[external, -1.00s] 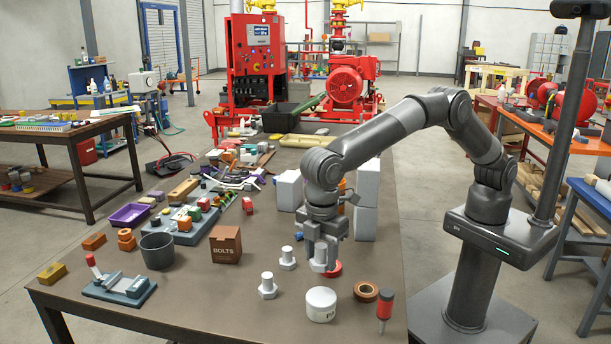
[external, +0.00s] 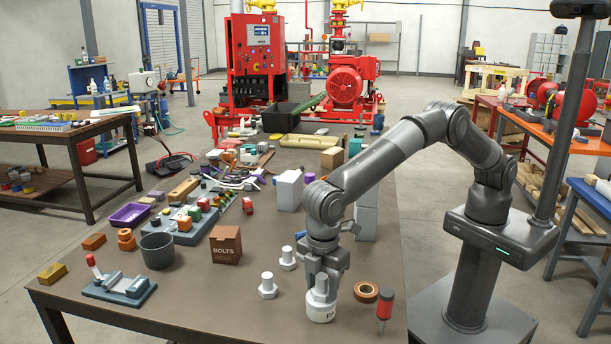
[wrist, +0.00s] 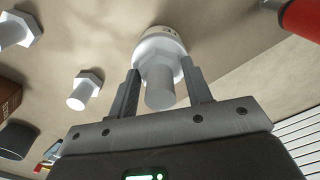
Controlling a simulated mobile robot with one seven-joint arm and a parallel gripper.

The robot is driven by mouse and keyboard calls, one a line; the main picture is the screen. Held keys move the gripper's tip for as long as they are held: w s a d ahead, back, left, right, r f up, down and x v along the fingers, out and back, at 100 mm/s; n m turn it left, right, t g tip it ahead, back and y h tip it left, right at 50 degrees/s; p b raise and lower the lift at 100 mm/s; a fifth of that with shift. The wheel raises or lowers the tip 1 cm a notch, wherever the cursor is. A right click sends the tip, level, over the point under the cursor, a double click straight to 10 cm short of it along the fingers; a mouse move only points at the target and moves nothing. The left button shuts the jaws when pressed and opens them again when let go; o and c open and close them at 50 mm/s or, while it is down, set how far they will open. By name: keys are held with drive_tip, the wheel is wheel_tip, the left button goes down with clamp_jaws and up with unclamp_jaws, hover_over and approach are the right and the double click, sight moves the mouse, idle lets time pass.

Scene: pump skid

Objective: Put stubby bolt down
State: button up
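My gripper (external: 319,283) is shut on a light grey bolt with a hexagonal head, taken as the stubby bolt (wrist: 160,85). In the wrist view the fingers (wrist: 160,85) press on both sides of the bolt, head towards the tub and shank towards the camera. The bolt is right over a round white tub (external: 321,314), whose rim (wrist: 160,32) shows behind the head. I cannot tell whether the bolt touches the lid. The fingers partly hide the bolt in the external view.
Two similar bolts stand shank up to the left, one nearer (external: 268,286) and one farther (external: 288,259). A tape roll (external: 366,292) and a red-topped tool (external: 385,305) are close on the right. A BOLTS box (external: 226,245) and a dark cup (external: 157,251) stand farther left.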

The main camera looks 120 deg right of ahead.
sight(322, 275)
drive_tip(key=o, duration=0.4)
drive_tip(key=shift+r, duration=0.1)
wheel_tip(322, 275, up, 12)
drive_tip(key=shift+f, duration=0.1)
drive_tip(key=s+d+r+m+t, duration=0.2)
drive_tip(key=s+r+t, duration=0.1)
drive_tip(key=s+r, duration=1.7)
drive_tip(key=s+f+t, duration=0.1)
drive_tip(key=s+f, duration=0.2)
drive_tip(key=s, duration=0.7)
drive_tip(key=s+f+m, duration=0.1)
drive_tip(key=s+f, duration=0.2)
drive_tip(key=s, duration=0.7)
drive_tip(key=s+f+t, duration=0.1)
drive_tip(key=s+f, duration=0.2)
drive_tip(key=s, duration=0.8)
drive_tip(key=shift+s+d+f+m+t, duration=0.1)
drive_tip(key=shift+d+f+m+t, duration=0.15)
drive_tip(key=shift+f+m+t, duration=0.1)
